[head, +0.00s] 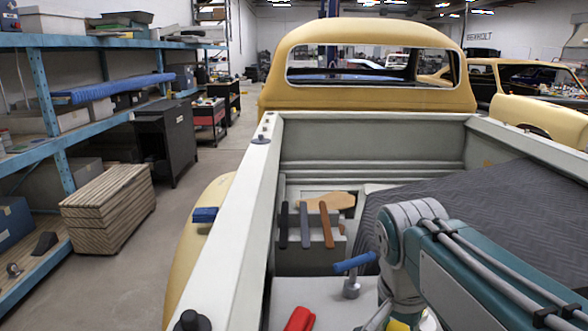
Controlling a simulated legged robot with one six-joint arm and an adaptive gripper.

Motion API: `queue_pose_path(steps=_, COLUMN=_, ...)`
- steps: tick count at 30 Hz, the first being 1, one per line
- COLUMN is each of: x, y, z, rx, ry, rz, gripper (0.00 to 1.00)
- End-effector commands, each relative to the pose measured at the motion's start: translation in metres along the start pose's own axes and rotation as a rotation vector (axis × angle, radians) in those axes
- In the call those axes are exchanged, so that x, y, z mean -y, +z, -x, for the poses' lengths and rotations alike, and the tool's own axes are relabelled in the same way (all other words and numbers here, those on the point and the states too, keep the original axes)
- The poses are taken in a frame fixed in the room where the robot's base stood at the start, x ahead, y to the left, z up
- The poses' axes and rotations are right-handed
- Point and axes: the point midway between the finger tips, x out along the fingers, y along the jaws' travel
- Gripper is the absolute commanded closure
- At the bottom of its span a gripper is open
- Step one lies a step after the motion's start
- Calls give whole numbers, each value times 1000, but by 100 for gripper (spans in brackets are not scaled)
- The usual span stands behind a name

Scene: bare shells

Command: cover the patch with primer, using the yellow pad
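My arm (410,215) bends over the truck bed at the lower right and runs down to the bottom edge. My gripper's fingertips do not show there, so I cannot tell what they hold. A small yellow thing (397,325) shows at the bottom edge beside the arm's lower end. It is cut off, and I cannot tell whether it is the yellow pad. A flat tan irregular shape (335,200) lies near the bed's front left corner. I cannot tell whether it is the patch; no other clear patch shows.
A blue-handled tool (353,264) stands on a pale surface (318,290), with a red thing (300,320) nearer. Several dark and brown strips (326,225) stand behind. The bed's left rail (240,215) and a dark ribbed mat (470,195) flank these. Blue shelving (50,130) stands left.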

Motion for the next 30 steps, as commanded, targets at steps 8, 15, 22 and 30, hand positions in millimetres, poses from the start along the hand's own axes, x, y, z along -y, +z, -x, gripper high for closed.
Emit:
queue_pose_path(steps=8, x=-1, y=7, z=-41, rx=1, ry=1, rz=0, gripper=92)
queue_pose_path(steps=15, x=-1, y=3, z=-17, rx=-4, ry=-5, rz=-1, gripper=92)
queue_pose_path(steps=22, x=-1, y=-2, z=15, rx=-2, ry=-3, rz=-1, gripper=92)
queue_pose_path(steps=30, x=0, y=0, z=1, rx=2, ry=2, rz=0, gripper=92)
